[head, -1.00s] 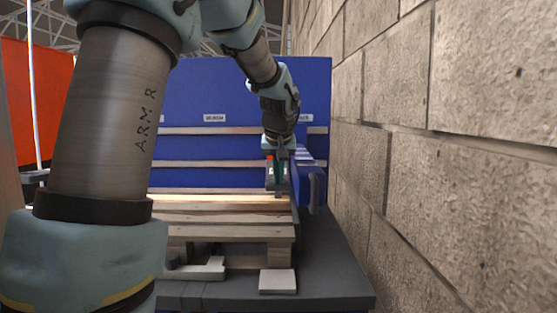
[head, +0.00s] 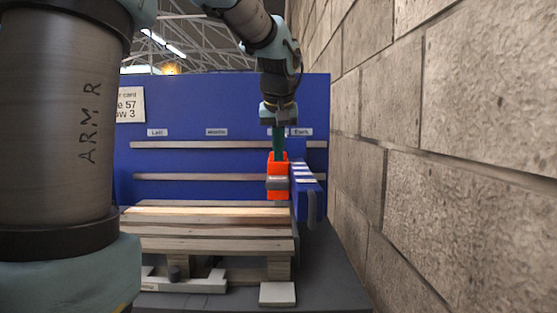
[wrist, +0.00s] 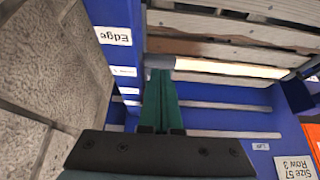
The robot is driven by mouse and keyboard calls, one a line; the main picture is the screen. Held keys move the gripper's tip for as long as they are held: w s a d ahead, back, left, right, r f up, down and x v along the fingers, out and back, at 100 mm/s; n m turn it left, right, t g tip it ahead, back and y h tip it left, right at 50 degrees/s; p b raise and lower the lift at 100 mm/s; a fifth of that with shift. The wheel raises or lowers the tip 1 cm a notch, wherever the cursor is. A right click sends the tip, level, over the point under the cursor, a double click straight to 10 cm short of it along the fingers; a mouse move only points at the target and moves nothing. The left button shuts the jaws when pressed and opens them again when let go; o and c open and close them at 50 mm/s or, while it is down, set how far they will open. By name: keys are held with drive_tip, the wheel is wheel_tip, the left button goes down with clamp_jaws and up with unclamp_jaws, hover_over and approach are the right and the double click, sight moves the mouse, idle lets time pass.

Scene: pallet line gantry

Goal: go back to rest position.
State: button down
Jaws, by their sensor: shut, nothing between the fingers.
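My gripper (head: 278,150) hangs from the arm at the right of the blue back panel in the head view, pointing down. Its green fingers are together with nothing between them; they also show in the wrist view (wrist: 160,100). In the head view the fingertips are just above or in front of an orange block-like thing (head: 278,192) with a grey part across it. I cannot tell whether they touch it. A wooden pallet (head: 210,230) lies below and to the left of my gripper.
A blue bracket with white marks (head: 309,200) stands right of the gripper. A stone block wall (head: 440,150) is close on the right. The blue panel (head: 180,160) carries slats and labels. A dark table (head: 325,280) bears the pallet and a white block (head: 277,293). Space above the pallet is free.

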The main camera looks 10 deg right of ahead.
drive_tip(key=s+a+f+g+p, duration=0.2)
drive_tip(key=s+a+f, duration=0.5)
drive_tip(key=a+f, duration=0.3)
drive_tip(key=s+a+f+n+g+y+p, duration=0.1)
drive_tip(key=s+a+f+g+p, duration=0.1)
drive_tip(key=s+a+f, duration=0.6)
wheel_tip(320, 180, down, 4)
drive_tip(key=shift+s+a+r+p, duration=0.3)
drive_tip(key=shift+a+p, duration=0.5)
drive_tip(key=shift+a, duration=0.2)
